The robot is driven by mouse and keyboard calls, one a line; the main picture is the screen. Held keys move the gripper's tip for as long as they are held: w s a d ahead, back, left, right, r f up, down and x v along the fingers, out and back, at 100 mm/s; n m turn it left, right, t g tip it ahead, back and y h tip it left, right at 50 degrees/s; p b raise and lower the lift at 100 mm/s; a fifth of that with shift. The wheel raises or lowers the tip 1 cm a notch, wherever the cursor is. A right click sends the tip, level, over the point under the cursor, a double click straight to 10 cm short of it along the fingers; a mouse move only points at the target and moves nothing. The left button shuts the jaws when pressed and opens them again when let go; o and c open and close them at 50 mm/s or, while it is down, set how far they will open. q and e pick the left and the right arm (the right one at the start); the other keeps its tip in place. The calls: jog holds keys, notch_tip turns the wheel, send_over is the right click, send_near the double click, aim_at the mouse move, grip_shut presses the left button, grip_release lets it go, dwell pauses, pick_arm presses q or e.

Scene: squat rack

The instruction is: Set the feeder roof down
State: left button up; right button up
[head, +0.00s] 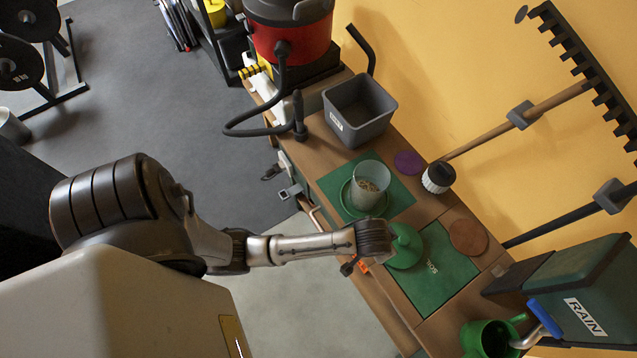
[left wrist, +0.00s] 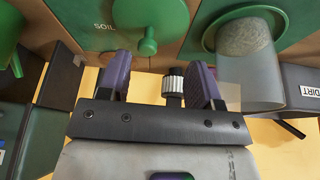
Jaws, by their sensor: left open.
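The feeder roof (head: 408,252), a round green disc with a knob on top, lies at the left part of the green SOIL mat (head: 445,270). In the left wrist view the roof (left wrist: 150,20) shows beyond my fingers, its knob facing them. My left gripper (head: 388,245) is close beside the roof; in the wrist view its purple fingers (left wrist: 160,78) are spread with nothing between them. The clear feeder tube (head: 369,182) with seed stands in a green dish (head: 349,202); the tube also shows in the wrist view (left wrist: 248,70). My right gripper is not in view.
A green watering can (head: 492,338) and a RAIN tank (head: 590,300) crowd the right end. A hose (head: 255,132) hangs behind.

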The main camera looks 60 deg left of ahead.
pick_arm(q)
jog(key=s+a+r+m, duration=0.1)
jog(key=s+a+r, duration=0.1)
jog(key=s, duration=0.7)
jog(key=s+a+r+m, duration=0.1)
jog(key=s+a+r, duration=0.2)
jog(key=s, duration=0.6)
jog(key=shift+s+a+m+g, duration=0.3)
jog(key=shift+s+a, duration=0.1)
jog(key=shift+a, duration=0.55)
